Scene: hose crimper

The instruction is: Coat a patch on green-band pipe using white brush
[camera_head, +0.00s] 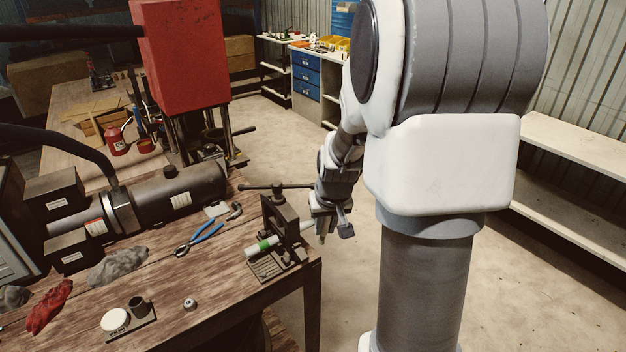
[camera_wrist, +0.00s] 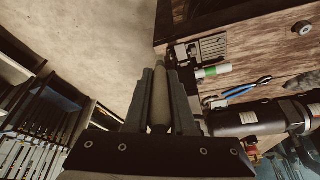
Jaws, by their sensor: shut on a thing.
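The green-band pipe (camera_head: 256,248) is a short white tube with a green ring, held in a dark bench clamp (camera_head: 284,222) at the table's right corner. It also shows in the wrist view (camera_wrist: 224,69). My gripper (camera_head: 328,226) is just right of the clamp, past the table edge. In the wrist view my gripper (camera_wrist: 160,90) is shut on a slim, tan, tapered thing (camera_wrist: 160,107) that looks like a brush handle. Its far end and any white part are hidden. A small stand (camera_head: 142,322) carries a white round pot (camera_head: 115,320) and a dark cup (camera_head: 139,305).
Blue-handled pliers (camera_head: 205,237), a dark cylinder (camera_head: 180,195), grey cloth (camera_head: 118,265), red cloth (camera_head: 48,306) and a small nut (camera_head: 190,304) lie on the wooden table (camera_head: 215,280). A clamp lever (camera_head: 280,187) juts out near my gripper.

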